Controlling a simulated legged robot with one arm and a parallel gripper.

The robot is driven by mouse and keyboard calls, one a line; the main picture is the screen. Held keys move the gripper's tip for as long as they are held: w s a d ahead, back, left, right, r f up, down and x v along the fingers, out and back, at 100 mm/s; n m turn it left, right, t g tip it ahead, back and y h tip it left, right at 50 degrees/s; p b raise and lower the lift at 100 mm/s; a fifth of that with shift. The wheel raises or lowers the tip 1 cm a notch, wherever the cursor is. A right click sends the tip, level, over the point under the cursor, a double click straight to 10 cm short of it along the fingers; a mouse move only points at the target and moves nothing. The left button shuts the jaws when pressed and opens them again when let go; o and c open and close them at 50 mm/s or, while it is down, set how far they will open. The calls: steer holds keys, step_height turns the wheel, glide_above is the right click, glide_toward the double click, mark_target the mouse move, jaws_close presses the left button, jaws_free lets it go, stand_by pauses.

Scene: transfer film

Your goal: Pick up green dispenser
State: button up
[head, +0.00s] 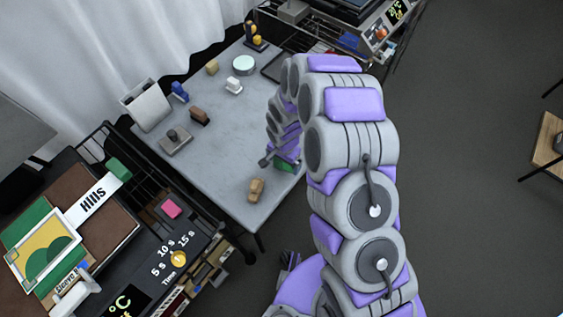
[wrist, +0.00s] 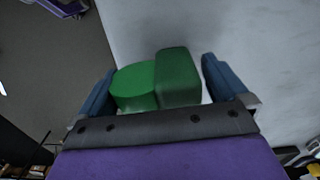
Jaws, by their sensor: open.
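The green dispenser (wrist: 178,77) shows in the wrist view as a dark green block beside a brighter green round part. In the head view a little of the green dispenser (head: 284,166) shows near the right edge of the grey table, under my arm. My gripper is mostly hidden there by my own arm.
The grey table (head: 225,155) also bears a tan block (head: 256,189), a brown block (head: 200,116), a blue item (head: 179,91), a white item (head: 234,85) and a round pale-green-topped container (head: 243,65). A black rack with a control panel (head: 165,245) stands at the lower left.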

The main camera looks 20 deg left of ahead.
steer(key=shift+d, duration=0.15)
steer(key=shift+f, duration=0.1)
steer(key=c, duration=0.9)
steer(key=shift+r, duration=0.4)
step_height(320, 180, up, 3)
steer(key=shift+r+p, duration=0.2)
steer(key=shift+p, duration=0.45)
steer(key=s+d+p, duration=0.1)
steer(key=s+d, duration=0.2)
steer(key=d, duration=0.4)
steer(key=s+d+p, duration=0.1)
steer(key=s+d, duration=0.2)
steer(key=d, duration=0.4)
steer(key=shift+d+r, duration=0.3)
steer(key=shift+r, duration=0.15)
